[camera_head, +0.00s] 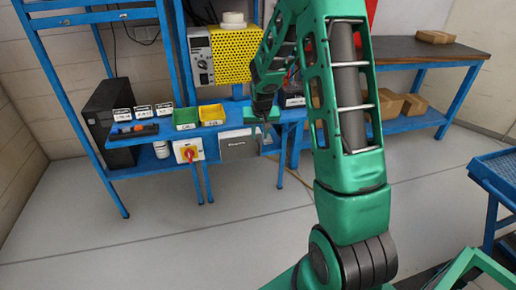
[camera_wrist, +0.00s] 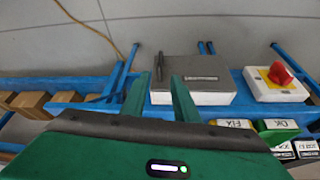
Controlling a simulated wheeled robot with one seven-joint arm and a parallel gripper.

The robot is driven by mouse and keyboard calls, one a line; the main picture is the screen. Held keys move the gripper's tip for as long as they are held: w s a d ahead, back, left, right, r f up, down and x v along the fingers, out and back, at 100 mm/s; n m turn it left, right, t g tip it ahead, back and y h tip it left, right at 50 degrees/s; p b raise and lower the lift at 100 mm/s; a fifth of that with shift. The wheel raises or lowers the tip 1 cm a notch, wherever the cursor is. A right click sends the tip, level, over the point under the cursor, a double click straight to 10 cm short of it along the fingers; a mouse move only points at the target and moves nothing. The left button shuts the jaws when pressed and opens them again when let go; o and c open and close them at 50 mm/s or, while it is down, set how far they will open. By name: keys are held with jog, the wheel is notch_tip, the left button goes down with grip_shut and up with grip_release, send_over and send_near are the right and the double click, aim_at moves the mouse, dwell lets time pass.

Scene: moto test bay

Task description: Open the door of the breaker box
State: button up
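The breaker box (camera_head: 238,145) is a grey box with a dark label, mounted at the front edge of the blue workbench. Its door looks shut. In the wrist view the box (camera_wrist: 205,70) appears inverted, with a grey face, a white side and a dark upright handle (camera_wrist: 160,66) near its left edge. My gripper (camera_head: 265,138) is just right of the box in the head view. In the wrist view its two green fingers (camera_wrist: 160,76) are apart, with the handle showing between and beyond their tips. Whether they touch the handle cannot be told.
A red-and-yellow rotary switch (camera_head: 188,152) is beside the box. Green (camera_head: 186,118) and yellow (camera_head: 212,115) bins stand on the bench above. A yellow perforated unit (camera_head: 235,55) sits higher. Cardboard boxes (camera_head: 400,104) lie on the right shelf. Floor in front is clear.

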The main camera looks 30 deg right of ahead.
aim_at(259, 145)
jog(key=x, duration=1)
jog(key=shift+w+d+f, duration=0.1)
jog(key=shift+w+f, duration=0.05)
jog(key=shift+f, duration=0.1)
grip_shut()
